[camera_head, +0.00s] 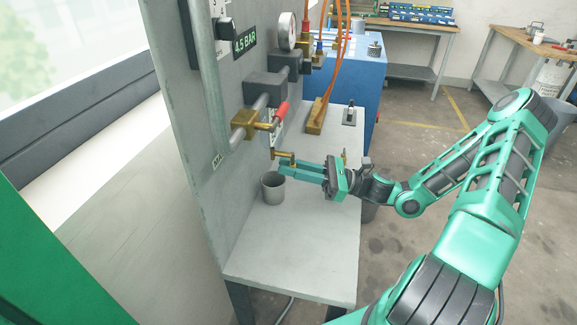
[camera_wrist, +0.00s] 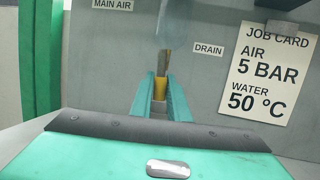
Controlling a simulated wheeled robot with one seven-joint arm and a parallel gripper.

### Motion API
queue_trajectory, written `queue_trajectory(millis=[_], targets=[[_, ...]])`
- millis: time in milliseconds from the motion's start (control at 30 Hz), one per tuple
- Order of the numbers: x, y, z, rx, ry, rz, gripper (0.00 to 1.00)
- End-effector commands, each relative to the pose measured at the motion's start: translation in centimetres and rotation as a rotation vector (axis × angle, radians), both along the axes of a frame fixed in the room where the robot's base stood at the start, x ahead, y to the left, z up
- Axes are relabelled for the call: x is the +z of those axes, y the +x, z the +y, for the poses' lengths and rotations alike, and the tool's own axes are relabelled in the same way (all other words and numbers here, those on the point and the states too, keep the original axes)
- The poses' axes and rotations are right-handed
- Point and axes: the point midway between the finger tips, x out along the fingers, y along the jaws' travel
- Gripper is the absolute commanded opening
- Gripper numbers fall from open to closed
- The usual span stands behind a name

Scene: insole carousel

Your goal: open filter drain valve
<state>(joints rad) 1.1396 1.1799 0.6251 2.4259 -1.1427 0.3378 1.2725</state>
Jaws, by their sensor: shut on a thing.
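The brass drain valve (camera_head: 283,155) is small, with a T-shaped handle, low on the grey panel. My gripper (camera_head: 281,167) reaches it from the right, above the bench. In the wrist view my gripper (camera_wrist: 161,98) is shut on the brass drain valve (camera_wrist: 160,88), which stands between the two green fingertips. The DRAIN label (camera_wrist: 209,49) is on the panel just right of it. The valve's outlet and how far its handle is turned are hidden or too small to tell.
A grey cup (camera_head: 272,189) stands on the bench (camera_head: 290,262) just below my fingers. Above is a brass valve with a red handle (camera_head: 281,113). A job card (camera_wrist: 268,72) hangs on the panel. The bench front is clear.

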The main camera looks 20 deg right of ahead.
Motion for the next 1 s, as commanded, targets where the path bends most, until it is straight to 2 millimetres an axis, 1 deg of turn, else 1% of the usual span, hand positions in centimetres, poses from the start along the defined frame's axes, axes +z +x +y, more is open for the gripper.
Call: queue_trajectory(millis=[33, 633, 667, 700, 1000], targets=[[0.31, 0.01, -0.06, -0.004, 0.015, 0.006, 0.00], [0.36, -0.10, 0.00, -0.003, 0.034, 0.034, 0.00], [0.37, -0.09, 0.00, -0.004, 0.035, 0.034, 0.22], [0.36, -0.10, 0.00, -0.003, 0.034, 0.034, 0.32], [0.15, -0.15, -0.02, -0.002, 0.030, 0.036, 0.33]])
